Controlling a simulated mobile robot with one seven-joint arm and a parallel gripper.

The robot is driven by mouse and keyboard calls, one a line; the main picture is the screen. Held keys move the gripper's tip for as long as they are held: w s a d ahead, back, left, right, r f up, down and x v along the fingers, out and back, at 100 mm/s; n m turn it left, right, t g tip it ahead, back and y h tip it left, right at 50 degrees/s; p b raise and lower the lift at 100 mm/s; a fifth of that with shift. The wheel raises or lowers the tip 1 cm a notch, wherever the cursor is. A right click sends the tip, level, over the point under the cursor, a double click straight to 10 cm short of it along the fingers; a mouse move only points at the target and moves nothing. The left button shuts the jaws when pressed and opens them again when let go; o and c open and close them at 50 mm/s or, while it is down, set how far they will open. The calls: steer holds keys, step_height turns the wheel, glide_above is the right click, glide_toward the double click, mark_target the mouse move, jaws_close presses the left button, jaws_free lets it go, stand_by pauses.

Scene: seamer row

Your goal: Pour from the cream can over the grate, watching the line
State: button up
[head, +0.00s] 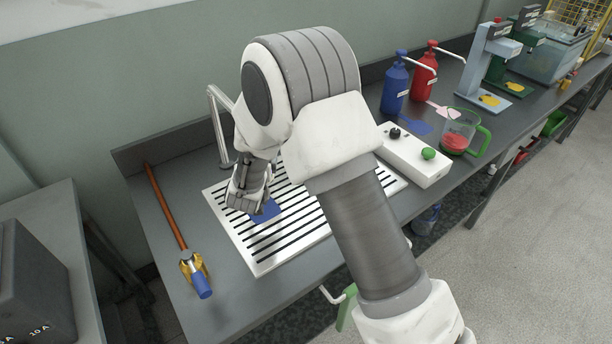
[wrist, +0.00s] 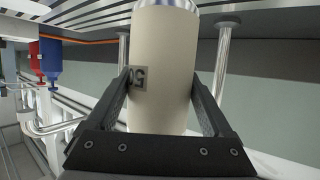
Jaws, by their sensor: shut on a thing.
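The silver end points to the picture's top, towards the slotted grate (wrist: 265,17). In the head view my gripper (head: 250,190) is over the left part of the white, black-slotted grate (head: 262,262), near a blue patch (head: 267,211). My arm hides the can there. No pouring stream shows, and I cannot make out a line on the can.
A brown-handled tool with a blue end (head: 202,286) lies left of the grate. A bent metal pipe (head: 217,125) stands behind it. To the right are a white button box (head: 415,155), a clear jug with red contents (head: 460,130), and blue (head: 395,87) and red (head: 425,70) pump bottles.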

steer(key=shift+d+b, duration=0.1)
steer(key=shift+b, duration=0.2)
steer(key=shift+d+r+m+y+b, duration=0.3)
steer(key=shift+m+y+b, duration=0.35)
steer(key=shift+b, duration=0.45)
steer(key=shift+d+f+m+b, duration=0.1)
steer(key=shift+f+m+b, duration=0.2)
steer(key=shift+b, duration=0.15)
steer(key=shift+d+f+m+y+b, duration=0.25)
steer(key=shift+m+y+b, duration=0.15)
steer(key=shift+b, duration=0.55)
steer(key=shift+d+r, duration=0.1)
steer(key=shift+r, duration=0.25)
steer(key=shift+d+r+m+t+y, duration=0.2)
steer(key=shift+r+m+t+y, duration=0.1)
steer(key=shift+m, duration=0.25)
steer(key=shift+s+d+f+m+y+b, duration=0.1)
steer(key=shift+d+f+m+y+b, duration=0.3)
steer(key=shift+m+b, duration=0.3)
steer(key=shift+f+m+t+y+b, duration=0.2)
steer(key=shift+m+t+y+b, duration=0.2)
steer(key=shift+m, duration=0.6)
